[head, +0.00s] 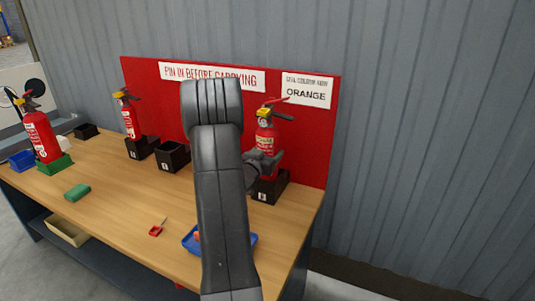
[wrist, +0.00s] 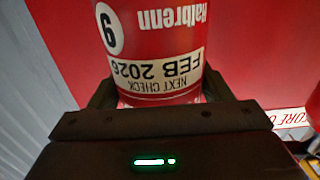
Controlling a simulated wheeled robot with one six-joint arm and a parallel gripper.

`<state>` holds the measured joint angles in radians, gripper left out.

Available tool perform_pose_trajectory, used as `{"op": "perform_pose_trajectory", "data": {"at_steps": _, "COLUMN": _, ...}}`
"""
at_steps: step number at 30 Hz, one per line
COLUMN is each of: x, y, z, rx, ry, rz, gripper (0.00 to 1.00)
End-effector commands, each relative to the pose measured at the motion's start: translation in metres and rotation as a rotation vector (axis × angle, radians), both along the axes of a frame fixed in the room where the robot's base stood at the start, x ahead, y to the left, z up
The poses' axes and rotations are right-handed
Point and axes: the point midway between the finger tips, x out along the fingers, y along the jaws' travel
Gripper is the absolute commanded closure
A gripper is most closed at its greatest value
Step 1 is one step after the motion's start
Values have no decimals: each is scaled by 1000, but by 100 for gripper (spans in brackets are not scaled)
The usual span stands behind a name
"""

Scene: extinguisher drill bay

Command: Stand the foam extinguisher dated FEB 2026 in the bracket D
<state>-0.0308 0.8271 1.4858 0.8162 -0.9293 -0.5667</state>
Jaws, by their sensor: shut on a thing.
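My gripper (head: 264,160) is shut on a red extinguisher (head: 265,136) with a yellow collar and black handle. It stands upright at the right end of the bench. The bracket's letter is too small to read.
Another extinguisher (head: 130,118) stands in a left black bracket (head: 142,148); an empty black bracket (head: 172,158) is beside it. A third extinguisher (head: 41,135) stands in a green holder (head: 54,165). A blue tray (head: 247,243), red tag (head: 155,231) and green block (head: 77,192) lie in front.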

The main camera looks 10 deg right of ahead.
Motion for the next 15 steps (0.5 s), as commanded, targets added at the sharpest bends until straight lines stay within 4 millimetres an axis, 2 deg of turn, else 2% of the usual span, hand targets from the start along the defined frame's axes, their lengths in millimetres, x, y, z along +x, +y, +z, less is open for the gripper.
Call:
{"op": "perform_pose_trajectory", "data": {"at_steps": 1, "x": 1, "y": 0, "z": 4, "rx": -4, "ry": -9, "rz": 0, "gripper": 80}}
{"op": "perform_pose_trajectory", "data": {"at_steps": 13, "x": 1, "y": 0, "z": 5, "rx": -4, "ry": -9, "rz": 0, "gripper": 80}}
{"op": "perform_pose_trajectory", "data": {"at_steps": 14, "x": 1, "y": 0, "z": 5, "rx": -4, "ry": -9, "rz": 0, "gripper": 26}}
{"op": "perform_pose_trajectory", "data": {"at_steps": 15, "x": 1, "y": 0, "z": 5, "rx": -4, "ry": -9, "rz": 0, "gripper": 18}}
